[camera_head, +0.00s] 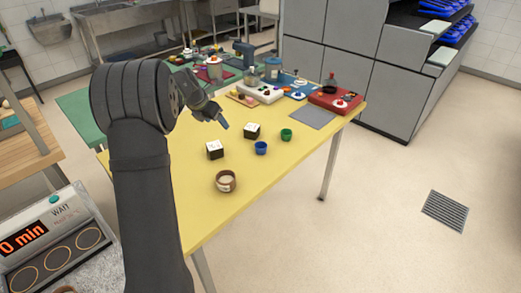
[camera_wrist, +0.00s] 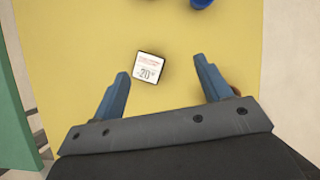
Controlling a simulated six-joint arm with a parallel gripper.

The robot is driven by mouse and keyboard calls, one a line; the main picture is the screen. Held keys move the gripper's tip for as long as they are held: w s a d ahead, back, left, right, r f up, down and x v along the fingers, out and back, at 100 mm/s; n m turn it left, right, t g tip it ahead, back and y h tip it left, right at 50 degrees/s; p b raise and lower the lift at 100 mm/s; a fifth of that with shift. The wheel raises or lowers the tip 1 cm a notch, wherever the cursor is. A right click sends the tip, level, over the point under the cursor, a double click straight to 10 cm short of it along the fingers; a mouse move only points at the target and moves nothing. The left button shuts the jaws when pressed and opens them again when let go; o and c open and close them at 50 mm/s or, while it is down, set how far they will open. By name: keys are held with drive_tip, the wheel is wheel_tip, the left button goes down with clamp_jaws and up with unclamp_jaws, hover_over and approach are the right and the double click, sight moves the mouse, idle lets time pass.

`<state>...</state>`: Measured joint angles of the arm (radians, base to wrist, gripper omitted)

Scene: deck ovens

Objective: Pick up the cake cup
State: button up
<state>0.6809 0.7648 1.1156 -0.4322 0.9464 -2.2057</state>
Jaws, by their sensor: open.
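A brown cup with a pale top (camera_head: 225,182), which looks like the cake cup, stands upright on the yellow table (camera_head: 215,215) near its front edge. A blue cup (camera_head: 261,148) and a green cup (camera_head: 286,135) stand farther back to its right. My gripper (camera_head: 222,123) is open and empty above the table, behind the brown cup. In the wrist view my gripper (camera_wrist: 161,66) has its blue fingers spread, with a white-topped block (camera_wrist: 149,67) marked "-20" seen between them. A small brown edge behind the right finger may be the brown cup, mostly hidden.
Two dark blocks with white tops, a nearer one (camera_head: 214,150) and a farther one (camera_head: 252,131), stand near the cups. A grey mat (camera_head: 313,116), a red tray (camera_head: 336,99) and several items fill the table's back. Table space right of the brown cup is clear.

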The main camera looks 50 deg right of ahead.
drive_tip(key=s+d+m+y, duration=0.1)
drive_tip(key=s+d+m, duration=0.1)
drive_tip(key=s+d, duration=0.6)
approach(261, 145)
drive_tip(key=x, duration=0.2)
drive_tip(key=s+x, duration=0.1)
drive_tip(key=x, duration=0.5)
drive_tip(key=shift+s+a+f, duration=0.15)
drive_tip(key=shift+a, duration=0.25)
drive_tip(key=c, duration=1)
